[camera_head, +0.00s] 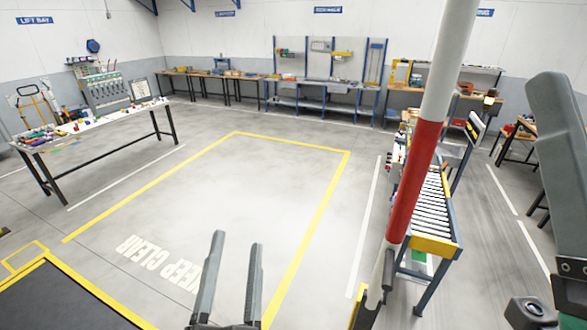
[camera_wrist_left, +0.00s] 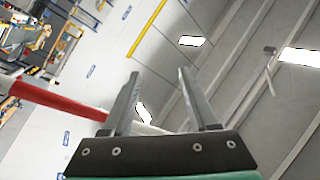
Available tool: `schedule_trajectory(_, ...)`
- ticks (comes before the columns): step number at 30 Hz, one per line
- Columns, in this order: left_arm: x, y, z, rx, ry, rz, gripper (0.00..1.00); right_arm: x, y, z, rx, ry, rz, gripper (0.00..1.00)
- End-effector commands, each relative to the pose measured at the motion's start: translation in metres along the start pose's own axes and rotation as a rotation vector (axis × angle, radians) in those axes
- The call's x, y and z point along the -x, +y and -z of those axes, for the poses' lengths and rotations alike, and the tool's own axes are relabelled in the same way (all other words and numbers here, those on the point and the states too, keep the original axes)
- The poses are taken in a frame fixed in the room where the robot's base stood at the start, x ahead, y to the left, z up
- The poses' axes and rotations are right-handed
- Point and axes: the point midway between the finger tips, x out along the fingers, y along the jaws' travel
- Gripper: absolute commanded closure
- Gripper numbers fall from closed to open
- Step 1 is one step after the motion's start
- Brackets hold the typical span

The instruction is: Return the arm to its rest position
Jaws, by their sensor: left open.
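My left gripper (camera_head: 233,262) shows at the bottom middle of the head view, in front of the painted floor. Its two fingers are apart with nothing between them. In the left wrist view the same gripper (camera_wrist_left: 157,88) points up toward the grey ceiling and white wall, open and empty. A dark grey arm link of mine fills the right edge of the head view. The fingers of my right gripper cannot be made out.
A red and white pole (camera_head: 426,135) stands right of my left gripper; it also crosses the left wrist view (camera_wrist_left: 58,102). Behind it is a roller conveyor (camera_head: 434,243). A white workbench (camera_head: 100,122) stands at the left. The yellow-lined KEEP CLEAR floor area (camera_head: 230,190) is empty.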

Motion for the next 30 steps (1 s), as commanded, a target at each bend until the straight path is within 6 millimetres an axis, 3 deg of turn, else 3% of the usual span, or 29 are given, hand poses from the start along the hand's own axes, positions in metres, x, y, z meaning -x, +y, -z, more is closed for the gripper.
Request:
schedule_trajectory(1,-0.016,-0.053,0.013,0.051,0.019,0.079,0.41,-0.01,0.0,0.009,0.0,0.0,0.0,0.25)
schedule_trajectory(6,-0.029,-0.196,0.053,0.259,0.176,0.269,0.41,-0.024,0.0,0.023,0.0,0.0,0.0,0.25)
schedule_trajectory(9,-0.017,-0.256,0.087,0.393,0.325,0.31,0.41,-0.029,0.0,0.027,0.0,0.0,0.0,0.25)
schedule_trajectory(10,-0.011,-0.267,0.098,0.437,0.374,0.305,0.41,-0.03,0.0,0.028,0.0,0.0,0.0,0.25)
schedule_trajectory(12,0.003,-0.269,0.123,0.564,0.488,0.238,0.41,-0.028,0.0,0.026,0.0,0.0,0.0,0.25)
schedule_trajectory(14,0.008,-0.26,0.133,0.67,0.537,0.161,0.41,-0.027,0.0,0.025,0.0,0.0,0.0,0.25)
schedule_trajectory(22,0.007,-0.256,0.133,0.738,0.544,0.13,0.41,-0.027,0.0,0.025,0.0,0.0,0.0,0.25)
schedule_trajectory(26,0.011,-0.246,0.121,0.737,0.543,0.13,0.41,-0.015,0.0,0.014,0.0,0.0,0.0,0.25)
schedule_trajectory(30,0.025,-0.216,0.086,0.736,0.542,0.131,0.41,0.02,0.0,-0.018,0.0,0.0,0.0,0.25)
